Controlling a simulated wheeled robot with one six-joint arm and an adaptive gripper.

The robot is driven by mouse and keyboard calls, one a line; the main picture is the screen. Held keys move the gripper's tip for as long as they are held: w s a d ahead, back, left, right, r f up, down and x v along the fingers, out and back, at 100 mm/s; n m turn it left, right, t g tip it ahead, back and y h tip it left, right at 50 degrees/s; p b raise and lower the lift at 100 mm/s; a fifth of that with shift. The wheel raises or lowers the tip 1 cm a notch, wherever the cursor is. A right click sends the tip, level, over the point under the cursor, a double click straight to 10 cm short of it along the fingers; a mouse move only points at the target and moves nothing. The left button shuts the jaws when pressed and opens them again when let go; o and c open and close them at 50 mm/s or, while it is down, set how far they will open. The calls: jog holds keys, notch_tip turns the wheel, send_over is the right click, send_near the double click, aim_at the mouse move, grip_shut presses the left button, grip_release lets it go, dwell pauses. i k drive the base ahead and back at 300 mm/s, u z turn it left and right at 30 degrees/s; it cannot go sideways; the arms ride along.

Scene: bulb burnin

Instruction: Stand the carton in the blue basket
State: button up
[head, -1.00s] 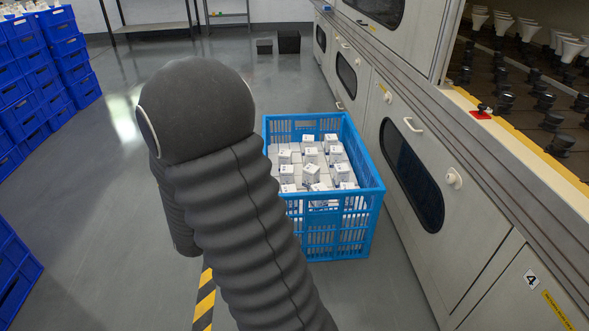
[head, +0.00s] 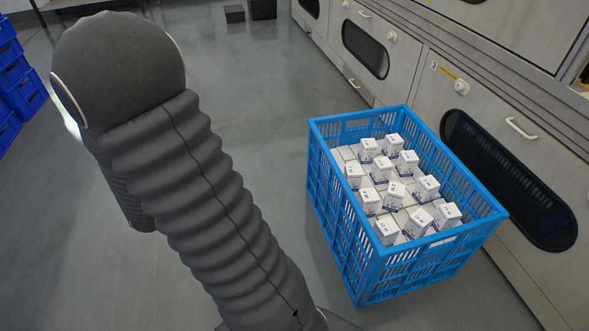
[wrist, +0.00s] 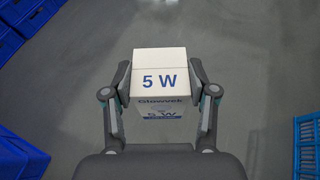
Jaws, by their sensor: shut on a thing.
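In the wrist view my gripper (wrist: 160,92) is shut on a white carton (wrist: 160,70) with blue "5 W" lettering, one finger on each side. The carton is held above the grey floor. The blue basket (head: 345,235) stands on the floor right of centre in the head view, with a layer of white cartons inside and several small cartons (head: 388,230) standing on top of it. A strip of the basket also shows at the right edge of the wrist view (wrist: 306,135). In the head view my arm covers the left side and hides my gripper and the held carton.
Grey machine cabinets (head: 490,100) with dark oval windows run close along the basket's right side. Stacked dark blue crates (head: 20,85) stand at far left, and blue crates (wrist: 20,155) flank the wrist view's left. Open floor (head: 265,120) lies left of the basket.

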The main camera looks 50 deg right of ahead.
aim_at(336, 158)
jog(key=i, duration=1.55)
jog(key=z, duration=4.15)
